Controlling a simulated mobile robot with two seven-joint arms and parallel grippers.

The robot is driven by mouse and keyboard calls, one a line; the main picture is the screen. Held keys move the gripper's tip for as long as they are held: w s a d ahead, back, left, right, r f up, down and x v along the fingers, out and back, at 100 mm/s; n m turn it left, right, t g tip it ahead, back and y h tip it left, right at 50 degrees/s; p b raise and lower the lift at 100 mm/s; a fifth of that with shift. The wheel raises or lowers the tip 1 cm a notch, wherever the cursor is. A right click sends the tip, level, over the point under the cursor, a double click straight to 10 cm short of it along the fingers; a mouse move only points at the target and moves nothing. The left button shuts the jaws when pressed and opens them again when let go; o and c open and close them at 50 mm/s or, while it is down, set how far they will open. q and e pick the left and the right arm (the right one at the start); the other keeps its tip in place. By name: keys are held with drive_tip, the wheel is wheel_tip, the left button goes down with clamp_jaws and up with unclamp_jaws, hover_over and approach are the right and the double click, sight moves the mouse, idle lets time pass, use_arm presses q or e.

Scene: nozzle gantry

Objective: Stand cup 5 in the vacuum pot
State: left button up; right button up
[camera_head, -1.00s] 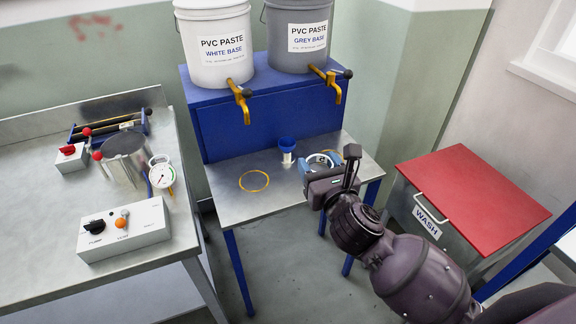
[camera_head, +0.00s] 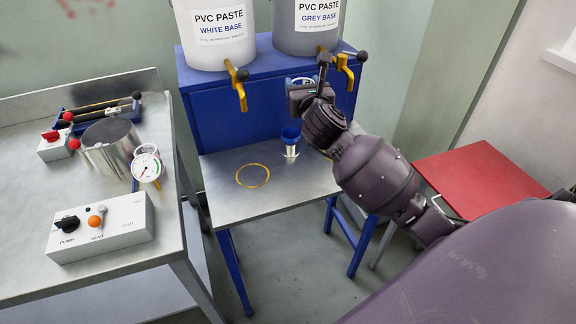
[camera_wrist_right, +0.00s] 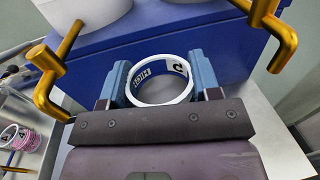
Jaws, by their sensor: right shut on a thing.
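My right gripper (camera_head: 304,84) is shut on a round white-rimmed cup, held in front of the blue cabinet, above the small table. In the right wrist view the cup (camera_wrist_right: 160,96) sits between the two blue-grey fingers of the gripper (camera_wrist_right: 162,88). The vacuum pot (camera_head: 112,155) is a shiny steel cylinder on the left bench, well away from the gripper. A grey disc shows at its top; I cannot tell whether it is a lid. My left gripper is not in view.
Brass taps (camera_head: 238,85) jut from the paste buckets. A gauge (camera_head: 147,167) and control box (camera_head: 100,228) stand near the pot. A red-lidded wash bin (camera_head: 480,178) is right.

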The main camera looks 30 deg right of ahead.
wheel_tip(320, 180, down, 20)
drive_tip(key=b, duration=0.7)
drive_tip(key=shift+f, duration=0.25)
drive_tip(key=shift+r, duration=0.15)
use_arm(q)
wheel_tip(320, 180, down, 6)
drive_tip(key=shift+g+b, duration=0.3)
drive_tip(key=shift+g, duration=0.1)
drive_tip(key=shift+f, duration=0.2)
use_arm(e)
drive_tip(key=shift+f, duration=0.25)
drive_tip(key=o, duration=1)
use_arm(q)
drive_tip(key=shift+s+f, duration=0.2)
use_arm(e)
drive_tip(key=shift+o, duration=0.3)
